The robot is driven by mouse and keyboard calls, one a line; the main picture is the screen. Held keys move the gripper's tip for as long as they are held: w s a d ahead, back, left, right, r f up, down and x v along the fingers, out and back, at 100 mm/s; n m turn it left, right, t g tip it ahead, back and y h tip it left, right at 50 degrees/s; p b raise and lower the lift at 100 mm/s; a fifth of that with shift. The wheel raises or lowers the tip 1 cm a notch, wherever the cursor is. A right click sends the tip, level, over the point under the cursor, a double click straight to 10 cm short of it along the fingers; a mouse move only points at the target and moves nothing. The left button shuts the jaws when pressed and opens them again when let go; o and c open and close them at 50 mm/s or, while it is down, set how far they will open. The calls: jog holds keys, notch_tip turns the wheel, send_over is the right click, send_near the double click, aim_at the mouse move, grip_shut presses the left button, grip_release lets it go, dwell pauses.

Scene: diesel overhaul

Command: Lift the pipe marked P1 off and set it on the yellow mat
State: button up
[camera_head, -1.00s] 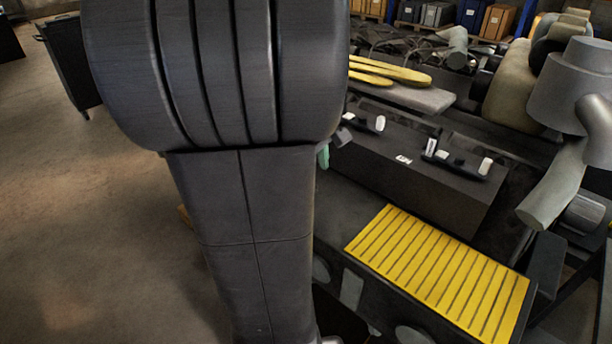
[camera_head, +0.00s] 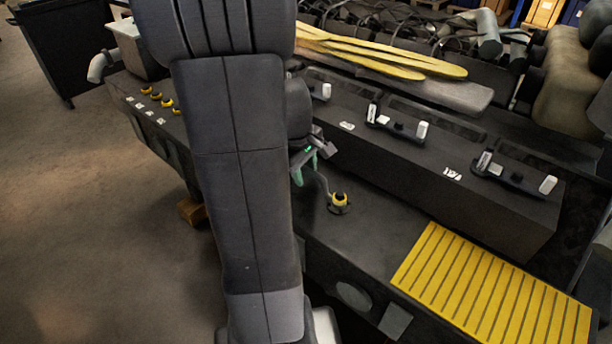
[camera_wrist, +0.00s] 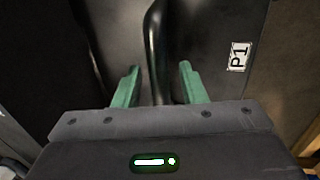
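The pipe marked P1 shows in the wrist view as a dark curved tube (camera_wrist: 154,45); its white P1 label (camera_wrist: 237,56) is on the dark surface to its right. My gripper (camera_wrist: 158,78) has two green fingers spread apart, one on each side of the tube, with gaps to both. In the head view my gripper (camera_head: 306,163) is beside the dark engine block, partly behind my arm. A thin curved pipe (camera_head: 323,184) runs below it to a yellow-ringed fitting (camera_head: 340,200). The yellow mat (camera_head: 490,296) lies ribbed and empty at the lower right.
Several yellow-ringed fittings (camera_head: 166,101) with white labels line the block's left part. Dark housings with white-tipped brackets (camera_head: 398,124) stand behind the mat. Long yellow pieces (camera_head: 385,62) lie on a grey slab at the back. The floor at left is clear.

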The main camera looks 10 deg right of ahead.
grip_shut()
jog(key=shift+r, duration=0.15)
notch_tip(320, 180, up, 9)
jog(key=shift+r, duration=0.15)
jog(key=shift+r+p, duration=0.9)
jog(key=shift+r, duration=0.45)
